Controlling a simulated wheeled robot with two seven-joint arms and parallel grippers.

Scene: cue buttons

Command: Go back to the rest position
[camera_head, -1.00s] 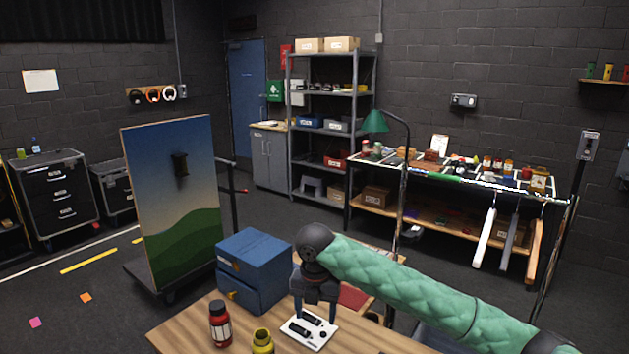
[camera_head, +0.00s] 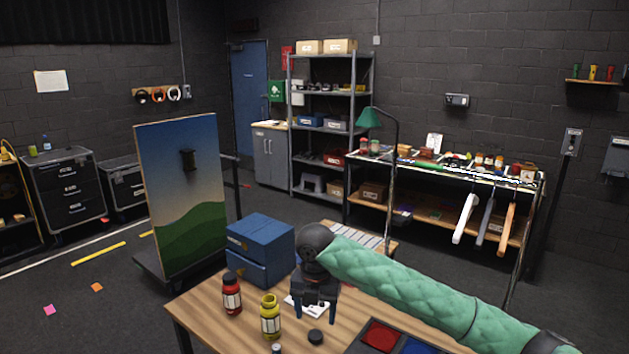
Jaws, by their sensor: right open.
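My right gripper (camera_head: 316,312) hangs fingers down over the wooden table (camera_head: 205,312), its two fingers apart and nothing seen between them. A white plate (camera_head: 293,304) lies behind and below it, mostly hidden by the gripper. A dark panel (camera_head: 357,347) with a red button (camera_head: 380,336) and a blue button (camera_head: 420,347) is at the bottom edge, partly cut off and below my green-sleeved right arm. My left gripper is not in view.
A blue drawer box (camera_head: 262,250) is behind. A painted board (camera_head: 185,200) stands beyond the table.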

